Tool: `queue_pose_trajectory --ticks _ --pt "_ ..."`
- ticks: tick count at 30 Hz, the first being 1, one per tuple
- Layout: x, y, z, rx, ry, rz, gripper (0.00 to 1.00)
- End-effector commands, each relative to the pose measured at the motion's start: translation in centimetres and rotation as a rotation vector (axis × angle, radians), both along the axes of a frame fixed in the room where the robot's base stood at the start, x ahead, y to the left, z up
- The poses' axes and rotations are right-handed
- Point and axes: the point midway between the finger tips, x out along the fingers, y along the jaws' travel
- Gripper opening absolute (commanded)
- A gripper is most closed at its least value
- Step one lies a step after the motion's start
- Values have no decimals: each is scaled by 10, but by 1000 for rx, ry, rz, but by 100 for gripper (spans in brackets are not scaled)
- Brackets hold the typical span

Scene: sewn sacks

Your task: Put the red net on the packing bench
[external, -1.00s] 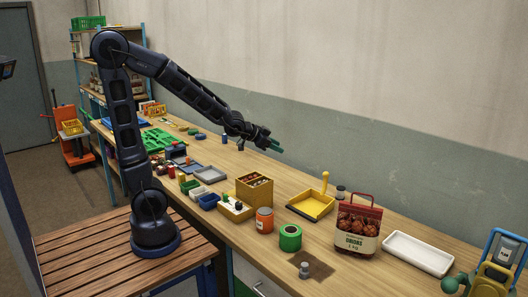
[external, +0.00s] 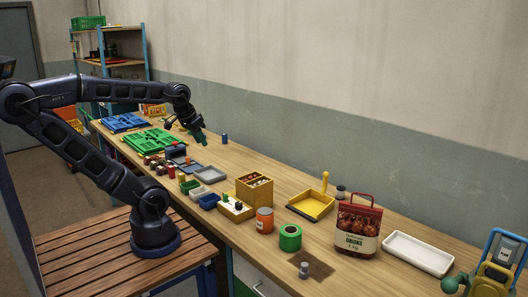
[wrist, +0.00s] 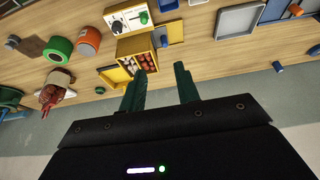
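The red net (external: 358,226) is a bag of onions with a red handle and a pale label. It stands upright on the right part of the long wooden bench (external: 222,158). In the wrist view the red net (wrist: 56,84) shows at the left edge, well away from my fingers. My gripper (external: 201,138) is above the far part of the bench, near the back wall. In the wrist view my gripper (wrist: 160,70) has its two green fingers apart with nothing between them.
Near the net are a white tray (external: 418,253), a yellow dustpan (external: 311,206), a green roll (external: 290,238) and an orange jar (external: 265,220). A yellow box (external: 254,190) stands mid-bench. Trays and green parts crowd the far end. Bare wood runs along the wall.

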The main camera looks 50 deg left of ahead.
Motion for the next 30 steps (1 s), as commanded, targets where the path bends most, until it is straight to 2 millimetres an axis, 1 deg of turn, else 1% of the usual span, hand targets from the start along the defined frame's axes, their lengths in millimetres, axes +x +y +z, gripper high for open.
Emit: queue_pose_trajectory --ticks 2,12,17,20,23,30 --pt "-3 0 0 -2 5 2 32" --pt "-2 0 0 -2 5 2 32" --pt "2 0 -1 25 25 -10 32" --pt "11 -2 -3 85 65 -36 32" --pt "24 -4 -5 175 116 -72 32" --pt "64 -16 -5 421 202 -168 32"
